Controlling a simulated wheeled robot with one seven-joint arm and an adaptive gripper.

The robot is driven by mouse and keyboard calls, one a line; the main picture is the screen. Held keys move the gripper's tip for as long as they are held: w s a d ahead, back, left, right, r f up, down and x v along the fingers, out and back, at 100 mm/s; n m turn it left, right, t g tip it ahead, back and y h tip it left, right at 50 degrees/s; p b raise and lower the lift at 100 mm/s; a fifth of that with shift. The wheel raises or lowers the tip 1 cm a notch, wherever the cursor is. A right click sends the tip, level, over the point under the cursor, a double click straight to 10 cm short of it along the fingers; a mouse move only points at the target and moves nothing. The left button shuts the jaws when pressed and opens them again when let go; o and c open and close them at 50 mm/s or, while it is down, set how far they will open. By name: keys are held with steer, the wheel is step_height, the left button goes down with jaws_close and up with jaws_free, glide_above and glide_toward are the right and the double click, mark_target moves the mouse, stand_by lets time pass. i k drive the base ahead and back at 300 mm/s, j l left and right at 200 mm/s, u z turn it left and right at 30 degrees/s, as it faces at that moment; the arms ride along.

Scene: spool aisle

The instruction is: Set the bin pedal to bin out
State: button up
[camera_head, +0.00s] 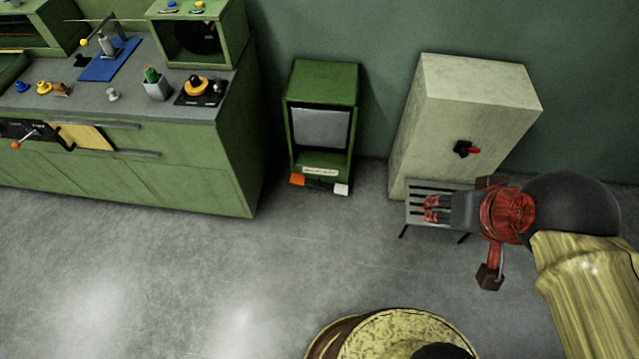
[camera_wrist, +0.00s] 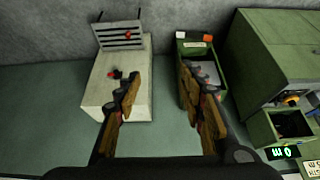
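The green bin cabinet (camera_head: 350,95) stands against the wall with a grey bin front (camera_head: 321,128) inside its opening. The pedal (camera_head: 319,184) is a low bar at its foot, with an orange end (camera_head: 297,180) at left and a white end (camera_head: 341,189) at right. I cannot tell which end is down. In the wrist view, turned around, the orange end (camera_wrist: 207,38) is right and the white end (camera_wrist: 181,35) left. My gripper (camera_head: 431,208) is to the right of the pedal, apart from it, and overlaps the slatted rack in the head view. Its fingers (camera_wrist: 160,88) are spread and empty.
A pale cabinet (camera_head: 465,105) with a red-and-black knob (camera_head: 466,149) stands right of the bin cabinet. A low slatted rack (camera_head: 415,212) is before it. A green workbench (camera_head: 180,170) is at left. A round spool (camera_head: 395,335) is in front. The floor between is clear.

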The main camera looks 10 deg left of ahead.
mark_target(342, 190)
steer(key=i+j+u, duration=0.35)
steer(key=j, duration=0.25)
steer(key=i+j+u, duration=0.35)
steer(key=i+j, duration=0.2)
steer(key=i+j+u, duration=0.35)
steer(key=i, duration=0.15)
